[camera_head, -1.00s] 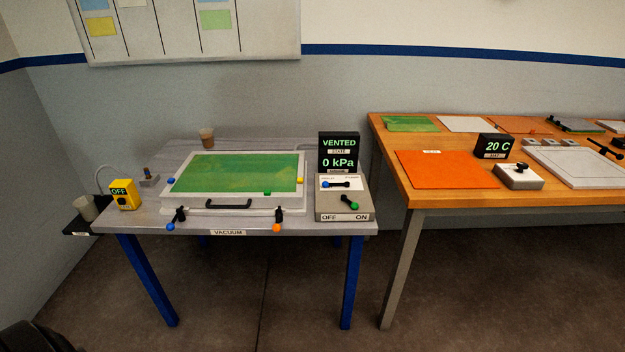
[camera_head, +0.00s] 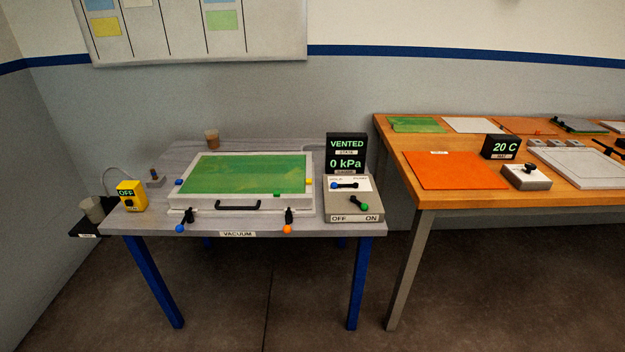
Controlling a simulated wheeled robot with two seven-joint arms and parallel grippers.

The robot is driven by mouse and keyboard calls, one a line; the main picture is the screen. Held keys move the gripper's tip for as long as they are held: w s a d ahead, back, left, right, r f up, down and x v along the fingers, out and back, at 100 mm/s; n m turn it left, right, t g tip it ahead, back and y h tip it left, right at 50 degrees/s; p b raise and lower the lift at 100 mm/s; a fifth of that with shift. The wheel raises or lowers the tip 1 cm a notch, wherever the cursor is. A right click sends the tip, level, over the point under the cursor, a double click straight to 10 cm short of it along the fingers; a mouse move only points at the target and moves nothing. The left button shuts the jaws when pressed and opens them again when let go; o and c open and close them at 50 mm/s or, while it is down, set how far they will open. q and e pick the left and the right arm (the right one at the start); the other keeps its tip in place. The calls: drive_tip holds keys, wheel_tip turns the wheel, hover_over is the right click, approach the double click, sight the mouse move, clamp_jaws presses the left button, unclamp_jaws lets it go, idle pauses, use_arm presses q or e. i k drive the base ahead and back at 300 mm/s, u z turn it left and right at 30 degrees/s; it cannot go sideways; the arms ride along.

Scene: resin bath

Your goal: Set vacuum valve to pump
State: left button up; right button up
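The vacuum valve is a lever with a blue knob (camera_head: 336,186) on the white plate of a grey control box (camera_head: 353,212) at the right of the vacuum table. The lever lies about level, with its blue knob to the left. Small lettering above it is hard to read. A second lever with a green knob (camera_head: 364,206) sits below, above the words OFF and ON, its knob to the right. A black display (camera_head: 346,153) behind reads VENTED and 0 kPa. Neither of my grippers is in view.
The grey vacuum table (camera_head: 150,220) carries a framed chamber with a green panel (camera_head: 245,173), front latches and a black handle. A yellow box (camera_head: 131,196) reading OFF stands at left. An orange-brown bench (camera_head: 470,192) stands right. Floor in front is clear.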

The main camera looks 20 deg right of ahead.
sight(334, 185)
drive_tip(key=i, duration=1.25)
drive_tip(key=z, duration=2.35)
